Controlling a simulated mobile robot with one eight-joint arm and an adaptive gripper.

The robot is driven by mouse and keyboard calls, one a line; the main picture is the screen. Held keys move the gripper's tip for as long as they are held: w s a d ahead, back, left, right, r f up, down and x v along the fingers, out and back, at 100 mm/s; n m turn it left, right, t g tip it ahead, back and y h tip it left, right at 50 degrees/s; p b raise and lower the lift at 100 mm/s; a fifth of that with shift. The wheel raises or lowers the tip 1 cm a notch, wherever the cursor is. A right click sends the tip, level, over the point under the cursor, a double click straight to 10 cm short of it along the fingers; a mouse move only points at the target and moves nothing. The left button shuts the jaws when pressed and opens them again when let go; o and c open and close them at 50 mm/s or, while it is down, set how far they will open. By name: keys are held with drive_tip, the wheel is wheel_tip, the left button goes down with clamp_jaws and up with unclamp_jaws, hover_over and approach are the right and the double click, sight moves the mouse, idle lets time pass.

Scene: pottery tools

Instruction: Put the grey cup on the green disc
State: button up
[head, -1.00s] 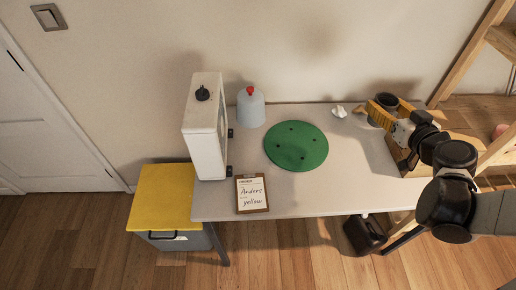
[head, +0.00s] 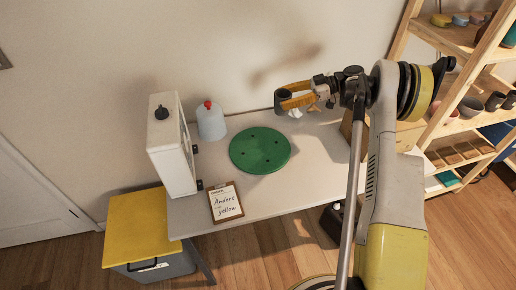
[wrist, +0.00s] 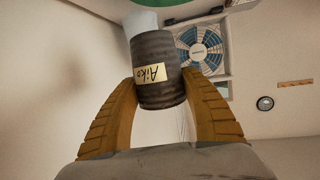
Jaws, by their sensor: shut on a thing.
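The dark grey cup (head: 283,101) is held in my gripper (head: 297,96), above the back of the table and to the right of the green disc. In the wrist view the cup (wrist: 156,55) has a cream label reading "Aiko" and sits between the two orange fingers of my gripper (wrist: 160,95), which are shut on it. The green disc (head: 260,165) lies flat on the white table and has several small dark holes. Nothing stands on it. A sliver of green (wrist: 190,4) shows at the top of the wrist view.
A white box-shaped unit (head: 170,150) stands left of the disc, by a pale bottle with a red cap (head: 211,121). A clipboard (head: 226,203) lies at the front edge. Wooden shelves (head: 470,110) stand at right.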

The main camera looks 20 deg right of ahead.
drive_tip(key=shift+s+d+f+g, duration=0.2)
drive_tip(key=shift+d+g, duration=0.05)
drive_tip(key=shift+g, duration=0.05)
drive_tip(key=shift+n, duration=0.3)
drive_tip(key=shift+s+a+f+b, duration=0.8)
drive_tip(key=shift+a+f+b, duration=0.15)
drive_tip(key=shift+a+f, duration=0.85)
drive_tip(key=shift+s+a+f+b, duration=0.8)
drive_tip(key=shift+a+f+b, duration=0.2)
drive_tip(key=shift+a+f, duration=0.8)
drive_tip(key=shift+s+a+f+b, duration=0.8)
drive_tip(key=shift+a+f+b, duration=0.15)
drive_tip(key=shift+a+f, duration=0.8)
drive_tip(key=shift+d+f, duration=0.1)
drive_tip(key=shift+f, duration=0.15)
drive_tip(key=o, duration=1.3)
